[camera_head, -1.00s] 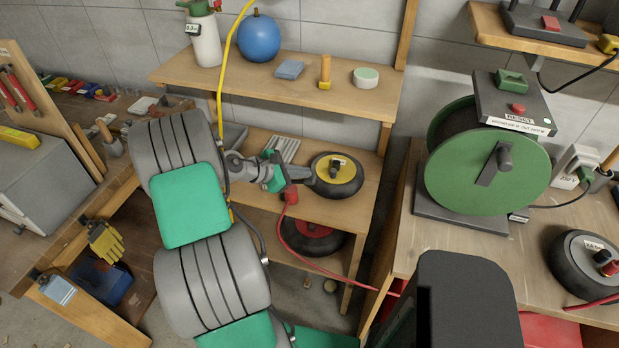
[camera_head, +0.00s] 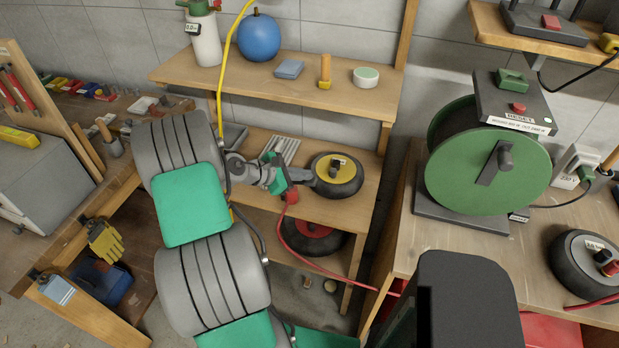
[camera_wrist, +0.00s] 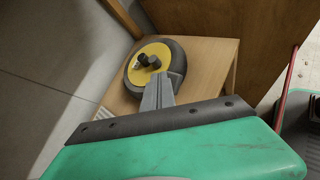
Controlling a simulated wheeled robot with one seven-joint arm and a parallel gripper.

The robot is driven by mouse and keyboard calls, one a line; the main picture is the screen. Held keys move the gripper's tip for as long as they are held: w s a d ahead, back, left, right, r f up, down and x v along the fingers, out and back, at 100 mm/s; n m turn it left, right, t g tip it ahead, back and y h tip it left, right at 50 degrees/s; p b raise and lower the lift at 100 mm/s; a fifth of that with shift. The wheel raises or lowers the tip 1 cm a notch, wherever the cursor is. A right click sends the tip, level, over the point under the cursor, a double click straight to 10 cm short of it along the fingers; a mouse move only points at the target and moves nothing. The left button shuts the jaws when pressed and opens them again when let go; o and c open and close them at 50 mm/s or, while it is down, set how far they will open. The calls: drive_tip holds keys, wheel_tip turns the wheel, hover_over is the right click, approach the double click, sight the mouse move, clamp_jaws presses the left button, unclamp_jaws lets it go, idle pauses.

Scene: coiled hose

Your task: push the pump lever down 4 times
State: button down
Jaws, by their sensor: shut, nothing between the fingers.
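No part in view is clearly a pump lever. A white bottle (camera_head: 207,42) with a green top and a small red part stands on the upper shelf, its top cut off by the picture edge. My gripper (camera_head: 311,177) is shut and empty, its fingers pointing right at a black wheel (camera_head: 346,188) with a yellow hub. The wheel lies flat on the lower shelf board. In the wrist view the closed fingers (camera_wrist: 159,82) reach to the near edge of the wheel (camera_wrist: 169,76). I cannot tell whether they touch it.
The upper shelf (camera_head: 300,97) also holds a blue ball (camera_head: 259,38), a blue sponge-like block (camera_head: 289,69) and a white-green disc (camera_head: 366,76). A red hose (camera_head: 325,270) hangs below my gripper. A green reel (camera_head: 488,170) stands on the bench at right.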

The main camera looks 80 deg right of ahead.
drive_tip(key=shift+s+a+f+b, duration=0.15)
drive_tip(key=shift+s+f, duration=0.1)
drive_tip(key=shift+f, duration=0.35)
drive_tip(key=shift+s+d+f+b, duration=0.15)
drive_tip(key=shift+s+f, duration=0.1)
drive_tip(key=shift+f, duration=0.35)
idle(1.1)
drive_tip(key=shift+a+r, duration=0.1)
drive_tip(key=shift+w+r+p, duration=0.3)
drive_tip(key=shift+r+p, duration=0.3)
drive_tip(key=shift+r, duration=0.05)
drive_tip(key=shift+w+r+p, duration=0.3)
drive_tip(key=shift+r+p, duration=0.3)
drive_tip(key=shift+r, duration=0.1)
drive_tip(key=shift+w+r+p, duration=0.3)
drive_tip(key=shift+r+p, duration=0.3)
drive_tip(key=shift+r, duration=0.05)
drive_tip(key=r+p, duration=0.1)
drive_tip(key=w+r+p, duration=0.1)
drive_tip(key=r, duration=0.1)
drive_tip(key=w+r+p, duration=0.1)
drive_tip(key=p, duration=0.1)
drive_tip(key=shift+d+r, duration=0.2)
drive_tip(key=shift+r, duration=0.05)
idle(1.5)
